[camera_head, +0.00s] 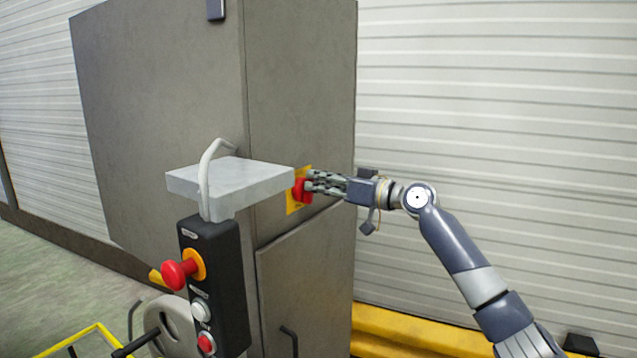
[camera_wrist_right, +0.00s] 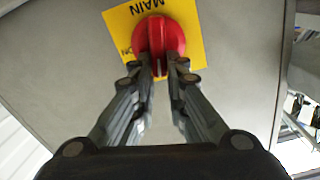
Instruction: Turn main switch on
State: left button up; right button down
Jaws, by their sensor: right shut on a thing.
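The main switch is a red rotary knob (camera_head: 301,190) on a yellow plate (camera_head: 293,207) on the side of a grey cabinet (camera_head: 300,80). In the right wrist view the knob (camera_wrist_right: 160,36) sits on the yellow plate (camera_wrist_right: 120,22), which reads "MAIN" upside down, with a partly hidden "ON" mark. My right gripper (camera_head: 312,184) reaches in from the right. In the right wrist view its fingertips (camera_wrist_right: 160,68) are shut on the knob's grip bar, one on each side. The bar points towards the gripper there. My left gripper is not in view.
A black control box (camera_head: 232,290) with a red emergency button (camera_head: 174,275) and smaller buttons stands in front of the cabinet, below a grey slab (camera_head: 230,178) with a bent pipe. A yellow rail (camera_head: 400,328) runs low along the ribbed wall. Open space lies around my right arm.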

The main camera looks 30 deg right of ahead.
jog(key=shift+w+d+f+m+p, duration=0.15)
jog(key=shift+d+f+m+p, duration=0.4)
jog(key=shift+m, duration=2)
jog(key=shift+w+d+f+m+p, duration=0.1)
jog(key=shift+f+m+p, duration=0.5)
jog(key=shift+m, duration=1.9)
jog(key=shift+w+d+f+m+p, duration=0.25)
jog(key=shift+m+p, duration=0.7)
jog(key=shift+m, duration=1.6)
jog(key=shift+s+d, duration=0.1)
jog(key=c, duration=1.6)
grip_release()
jog(key=v, duration=1.2)
